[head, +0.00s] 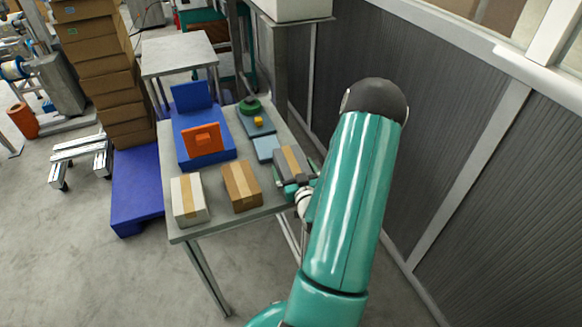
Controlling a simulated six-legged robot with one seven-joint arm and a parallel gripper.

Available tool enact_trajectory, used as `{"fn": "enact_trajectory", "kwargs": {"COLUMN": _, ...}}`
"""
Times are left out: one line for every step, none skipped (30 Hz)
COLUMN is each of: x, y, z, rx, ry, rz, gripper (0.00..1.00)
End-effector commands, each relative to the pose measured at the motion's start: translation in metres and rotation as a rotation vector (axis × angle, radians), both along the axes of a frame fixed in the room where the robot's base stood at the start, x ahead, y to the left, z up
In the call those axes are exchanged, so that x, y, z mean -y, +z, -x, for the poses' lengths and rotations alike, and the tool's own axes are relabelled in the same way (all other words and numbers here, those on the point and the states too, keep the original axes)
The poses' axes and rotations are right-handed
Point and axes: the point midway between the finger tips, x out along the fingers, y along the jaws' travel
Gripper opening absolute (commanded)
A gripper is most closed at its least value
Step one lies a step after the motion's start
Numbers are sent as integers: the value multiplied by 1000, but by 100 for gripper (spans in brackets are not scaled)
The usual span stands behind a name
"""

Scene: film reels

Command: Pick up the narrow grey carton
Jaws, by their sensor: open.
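The narrow grey carton (281,167), dark grey with a tan tape strip along its top, lies at the right edge of the grey table in the head view. My gripper (301,176) is at the carton's right end, coming from the right. Its jaws are open, with one teal finger at the near side and one at the far side of that end. I cannot tell whether the fingers touch the carton. The wrist and arm hide some of the table edge there.
A brown carton (236,191) and a white carton (181,208) stand at the table's front. A blue holder (186,137) with an orange piece (203,141) stands behind them. A green round part (249,106) and blue-grey blocks (265,149) lie farther back. A dark ribbed wall (430,120) runs along the right.

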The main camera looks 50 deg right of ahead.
Motion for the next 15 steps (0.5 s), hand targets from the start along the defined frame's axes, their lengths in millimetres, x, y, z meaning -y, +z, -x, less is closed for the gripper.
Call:
{"fn": "enact_trajectory", "kwargs": {"x": 0, "y": 0, "z": 1, "rx": -1, "ry": -1, "rz": -1, "gripper": 100}}
{"fn": "enact_trajectory", "kwargs": {"x": 0, "y": 0, "z": 1, "rx": -1, "ry": -1, "rz": -1, "gripper": 96}}
{"fn": "enact_trajectory", "kwargs": {"x": 0, "y": 0, "z": 1, "rx": -1, "ry": -1, "rz": -1, "gripper": 88}}
{"fn": "enact_trajectory", "kwargs": {"x": 0, "y": 0, "z": 1, "rx": 0, "ry": -1, "rz": 0, "gripper": 82}}
{"fn": "enact_trajectory", "kwargs": {"x": 0, "y": 0, "z": 1, "rx": -1, "ry": -1, "rz": -1, "gripper": 76}}
{"fn": "enact_trajectory", "kwargs": {"x": 0, "y": 0, "z": 1, "rx": -1, "ry": -1, "rz": -1, "gripper": 69}}
{"fn": "enact_trajectory", "kwargs": {"x": 0, "y": 0, "z": 1, "rx": 0, "ry": -1, "rz": 0, "gripper": 63}}
{"fn": "enact_trajectory", "kwargs": {"x": 0, "y": 0, "z": 1, "rx": 0, "ry": -1, "rz": 0, "gripper": 57}}
{"fn": "enact_trajectory", "kwargs": {"x": 0, "y": 0, "z": 1, "rx": 0, "ry": -1, "rz": 0, "gripper": 49}}
{"fn": "enact_trajectory", "kwargs": {"x": 0, "y": 1, "z": 0, "rx": 1, "ry": -1, "rz": 2, "gripper": 48}}
{"fn": "enact_trajectory", "kwargs": {"x": 0, "y": 1, "z": 0, "rx": 1, "ry": -1, "rz": 2, "gripper": 48}}
{"fn": "enact_trajectory", "kwargs": {"x": 0, "y": 1, "z": 0, "rx": 2, "ry": -1, "rz": 1, "gripper": 48}}
{"fn": "enact_trajectory", "kwargs": {"x": 1, "y": 1, "z": 0, "rx": 2, "ry": -1, "rz": 1, "gripper": 48}}
{"fn": "enact_trajectory", "kwargs": {"x": 1, "y": 1, "z": 0, "rx": 2, "ry": -1, "rz": 1, "gripper": 48}}
{"fn": "enact_trajectory", "kwargs": {"x": 1, "y": 1, "z": 0, "rx": 2, "ry": -1, "rz": 1, "gripper": 48}}
